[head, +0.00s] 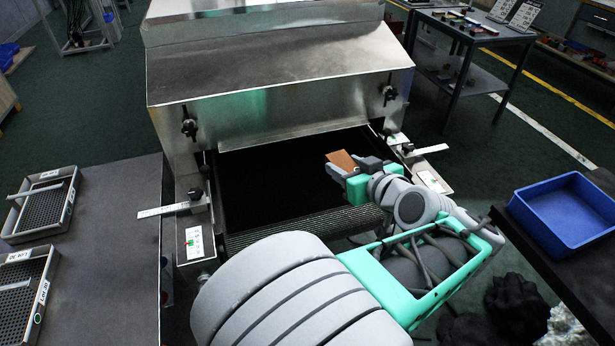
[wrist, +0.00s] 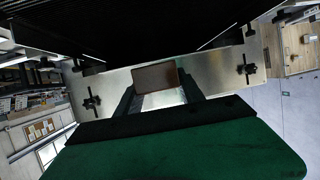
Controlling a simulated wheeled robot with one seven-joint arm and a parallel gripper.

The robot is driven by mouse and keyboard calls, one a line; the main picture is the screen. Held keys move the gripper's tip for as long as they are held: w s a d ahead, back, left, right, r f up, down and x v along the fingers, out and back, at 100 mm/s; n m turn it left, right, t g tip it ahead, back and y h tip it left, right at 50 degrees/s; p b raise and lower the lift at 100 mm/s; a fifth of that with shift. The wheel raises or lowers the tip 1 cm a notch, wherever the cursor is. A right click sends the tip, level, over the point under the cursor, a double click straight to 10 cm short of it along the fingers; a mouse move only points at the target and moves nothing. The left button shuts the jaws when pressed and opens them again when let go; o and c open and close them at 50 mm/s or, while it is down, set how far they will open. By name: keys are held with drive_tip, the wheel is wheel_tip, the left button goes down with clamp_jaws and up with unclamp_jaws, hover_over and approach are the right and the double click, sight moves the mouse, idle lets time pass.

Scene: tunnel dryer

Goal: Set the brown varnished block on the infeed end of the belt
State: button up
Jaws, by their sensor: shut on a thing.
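The brown varnished block (head: 342,160) is held in my gripper (head: 356,174) in the head view. The wrist view shows the block (wrist: 156,77) between the two dark fingers of my gripper (wrist: 160,98). The gripper is shut on it. The dark belt (head: 275,185) runs out of the steel dryer (head: 280,85) toward me. My gripper is over the right part of the belt in the picture. The height of the block above the belt is hard to tell. My gripper hides part of the block in the head view.
A grey table at left holds two perforated trays (head: 45,205) (head: 25,300). A blue bin (head: 565,212) stands on a dark surface at right. Metal guide arms (head: 170,209) (head: 428,150) flank the belt mouth. The belt's left and middle are clear.

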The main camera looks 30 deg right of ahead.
sight(352, 161)
drive_tip(key=s+d+m+h, duration=0.1)
drive_tip(key=s+d+h, duration=0.15)
drive_tip(key=s, duration=0.25)
drive_tip(key=shift+y, duration=0.45)
drive_tip(key=w+d+f, duration=0.1)
drive_tip(key=w+f, duration=0.2)
drive_tip(key=w, duration=0.1)
drive_tip(key=w+d+f, duration=0.2)
drive_tip(key=w+f, duration=0.1)
drive_tip(key=w, duration=0.1)
drive_tip(key=w+d+f+b, duration=0.1)
drive_tip(key=w+f, duration=0.2)
drive_tip(key=w, duration=0.2)
drive_tip(key=shift+d+f, duration=0.3)
drive_tip(key=shift+d, duration=0.1)
drive_tip(key=shift+w+f, duration=0.1)
drive_tip(key=shift+f, duration=1.5)
drive_tip(key=shift+f, duration=0.15)
drive_tip(key=shift+f+b, duration=0.1)
drive_tip(key=shift+b, duration=0.3)
drive_tip(key=o, duration=1.4)
